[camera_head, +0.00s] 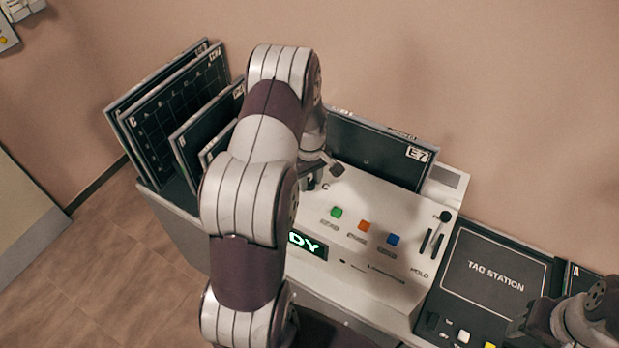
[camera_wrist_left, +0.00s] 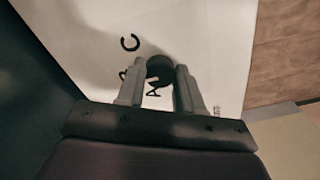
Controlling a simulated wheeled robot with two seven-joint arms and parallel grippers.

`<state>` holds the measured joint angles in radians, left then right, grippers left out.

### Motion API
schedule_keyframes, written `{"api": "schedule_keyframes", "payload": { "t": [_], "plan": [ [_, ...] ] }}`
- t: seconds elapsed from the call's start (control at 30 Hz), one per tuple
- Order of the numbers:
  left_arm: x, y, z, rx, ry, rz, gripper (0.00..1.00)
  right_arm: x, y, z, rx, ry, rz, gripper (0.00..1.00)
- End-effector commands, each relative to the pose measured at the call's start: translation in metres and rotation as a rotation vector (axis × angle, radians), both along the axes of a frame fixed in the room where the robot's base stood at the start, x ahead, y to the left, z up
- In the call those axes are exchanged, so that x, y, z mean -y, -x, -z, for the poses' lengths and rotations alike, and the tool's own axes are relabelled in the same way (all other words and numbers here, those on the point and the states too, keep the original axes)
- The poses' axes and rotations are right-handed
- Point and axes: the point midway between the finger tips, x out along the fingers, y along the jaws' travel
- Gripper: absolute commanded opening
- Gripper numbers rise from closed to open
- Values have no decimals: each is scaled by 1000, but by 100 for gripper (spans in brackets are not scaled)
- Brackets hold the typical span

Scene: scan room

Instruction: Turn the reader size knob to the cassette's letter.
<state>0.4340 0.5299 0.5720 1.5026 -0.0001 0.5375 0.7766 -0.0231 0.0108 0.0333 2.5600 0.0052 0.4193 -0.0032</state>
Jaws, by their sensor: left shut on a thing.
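The reader (camera_head: 400,285) is a pale console with a dark cassette (camera_head: 375,150) standing in its back slot, labelled "E7" at the top right corner. The dark round size knob (camera_wrist_left: 158,67) shows in the left wrist view between my left fingertips (camera_wrist_left: 160,80), which are shut on it. Letters "C" and "A" are printed around the knob; another mark is partly hidden by a finger. In the head view my left arm covers much of the reader's left side, and my left gripper (camera_head: 322,172) is down at the knob beside the "C".
Green (camera_head: 336,212), orange (camera_head: 364,226) and blue (camera_head: 393,240) buttons and a partly covered green display (camera_head: 308,245) are on the reader. Cassettes stand in a rack (camera_head: 172,200) at left. A tag station (camera_head: 495,275) is at right, with part of my right arm over its edge.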

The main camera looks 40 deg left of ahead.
Motion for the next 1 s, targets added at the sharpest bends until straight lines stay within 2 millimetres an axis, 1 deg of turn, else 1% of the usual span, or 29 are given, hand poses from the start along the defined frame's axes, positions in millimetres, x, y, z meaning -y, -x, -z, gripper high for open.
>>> {"api": "schedule_keyframes", "payload": {
  "t": [0.1, 0.13, 0.17, 0.2, 0.47, 0.57, 0.67, 0.9, 1.0],
  "plan": [
    [0, 0, 0, 1, 0, 0, 5, 0, 0, 0, 0, 0, 0, 51],
    [0, 0, 0, 1, 0, 0, 39, 0, 0, 0, 0, 0, 0, 51],
    [0, 0, 0, 1, 0, 0, 49, 0, 0, 0, 0, 0, 0, 51],
    [0, 0, 0, 1, 0, 0, 61, 0, 0, 0, 0, 0, 0, 51],
    [0, 0, 0, 1, 0, 1, 61, 0, 0, 0, 0, 0, 0, 51],
    [0, -1, -6, 3, -1, 1, 61, 0, 0, 3, 0, 0, 0, 51],
    [-1, -1, -25, 6, -3, 1, 61, 0, 0, 9, 0, 0, 0, 51],
    [0, -1, -90, 6, -3, 1, 61, 0, 0, 24, 0, 0, 0, 51],
    [0, -1, -110, 4, -3, 1, 61, 0, 0, 26, 0, 0, 0, 51]
  ]
}}
